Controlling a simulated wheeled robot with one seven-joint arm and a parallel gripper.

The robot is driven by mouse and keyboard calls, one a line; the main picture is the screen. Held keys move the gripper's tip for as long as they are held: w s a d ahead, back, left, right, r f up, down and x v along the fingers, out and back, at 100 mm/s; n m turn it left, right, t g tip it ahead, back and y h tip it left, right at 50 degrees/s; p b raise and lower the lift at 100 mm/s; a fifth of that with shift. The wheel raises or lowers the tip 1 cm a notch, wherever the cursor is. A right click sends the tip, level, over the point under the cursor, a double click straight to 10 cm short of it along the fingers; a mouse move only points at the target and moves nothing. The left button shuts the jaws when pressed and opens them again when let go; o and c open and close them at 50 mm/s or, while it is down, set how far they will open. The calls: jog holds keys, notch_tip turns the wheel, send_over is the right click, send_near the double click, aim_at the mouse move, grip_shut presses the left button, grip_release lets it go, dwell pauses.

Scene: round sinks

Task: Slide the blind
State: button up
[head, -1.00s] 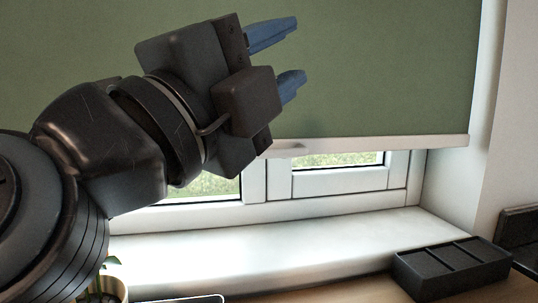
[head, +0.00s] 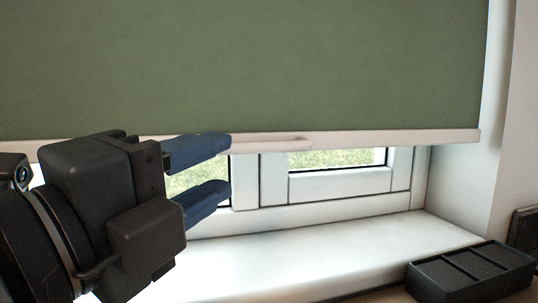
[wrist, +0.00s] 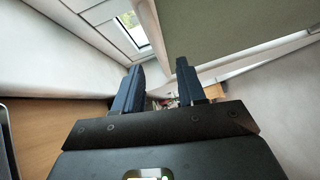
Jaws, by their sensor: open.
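The green roller blind (head: 260,70) hangs over the upper window, with a pale bottom bar (head: 400,138) along its lower edge.
A white window frame (head: 273,180) shows below the blind, with a white sill (head: 300,240) under it. A black compartment tray (head: 470,270) sits at the lower right. The white side wall (head: 465,170) bounds the right. The space right of my fingers looks clear.

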aim_at(255, 150)
jog(key=p+x, duration=0.1)
jog(key=x, duration=0.6)
jog(key=shift+w+d+f, duration=0.1)
jog(key=shift+w+d, duration=0.05)
jog(key=shift+w, duration=0.05)
grip_shut()
dwell(0.4)
